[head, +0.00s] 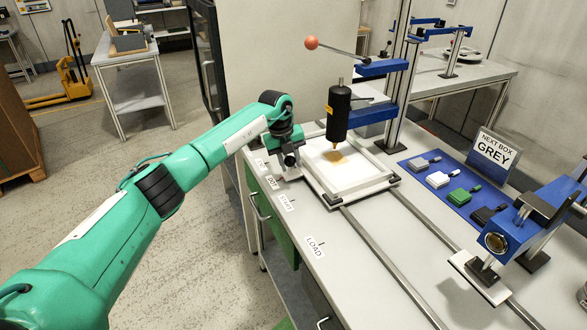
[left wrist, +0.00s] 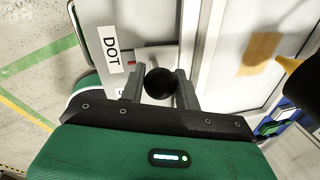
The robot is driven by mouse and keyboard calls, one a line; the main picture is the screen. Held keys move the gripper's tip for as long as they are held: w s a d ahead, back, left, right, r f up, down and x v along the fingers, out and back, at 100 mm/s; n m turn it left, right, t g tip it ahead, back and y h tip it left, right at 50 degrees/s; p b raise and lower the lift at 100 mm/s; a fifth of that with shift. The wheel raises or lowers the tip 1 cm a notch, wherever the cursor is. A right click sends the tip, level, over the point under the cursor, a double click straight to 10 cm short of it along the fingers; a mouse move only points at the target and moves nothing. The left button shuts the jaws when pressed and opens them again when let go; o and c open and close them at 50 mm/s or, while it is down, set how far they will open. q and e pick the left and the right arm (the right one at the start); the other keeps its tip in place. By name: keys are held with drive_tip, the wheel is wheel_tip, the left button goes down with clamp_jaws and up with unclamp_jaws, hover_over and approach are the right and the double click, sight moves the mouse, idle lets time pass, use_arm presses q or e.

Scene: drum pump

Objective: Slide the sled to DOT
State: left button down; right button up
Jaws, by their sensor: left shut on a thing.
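The sled (head: 320,190), a white framed tray with a tan patch in it, sits on two rails on the bench. My left gripper (head: 288,160) is at its left edge, shut on a round black knob (left wrist: 160,84). The DOT label (head: 272,182) lies on the bench edge just left of the gripper; it also shows in the left wrist view (left wrist: 112,48), close to a small red mark. A black dispenser (head: 338,112) hangs with its tip above the tan patch. My right gripper is in neither view.
The START label (head: 287,203) and LOAD label (head: 315,245) lie nearer along the bench edge. A blue mat (head: 455,190) with several small blocks lies to the right. A blue fixture (head: 515,225) stands at the near right.

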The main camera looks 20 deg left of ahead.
use_arm(q)
drive_tip(key=shift+w+a, duration=0.45)
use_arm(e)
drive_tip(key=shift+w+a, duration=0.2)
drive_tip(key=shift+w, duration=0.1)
use_arm(q)
drive_tip(key=c, duration=1.1)
unclamp_jaws()
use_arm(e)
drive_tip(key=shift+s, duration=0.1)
use_arm(q)
drive_tip(key=shift+o, duration=0.2)
drive_tip(key=shift+r, duration=0.1)
drive_tip(key=shift+r, duration=0.25)
wheel_tip(320, 180, up, 13)
drive_tip(key=s+a+p, duration=0.1)
drive_tip(key=a+p, duration=0.1)
drive_tip(key=p, duration=0.7)
drive_tip(key=shift+s, duration=0.25)
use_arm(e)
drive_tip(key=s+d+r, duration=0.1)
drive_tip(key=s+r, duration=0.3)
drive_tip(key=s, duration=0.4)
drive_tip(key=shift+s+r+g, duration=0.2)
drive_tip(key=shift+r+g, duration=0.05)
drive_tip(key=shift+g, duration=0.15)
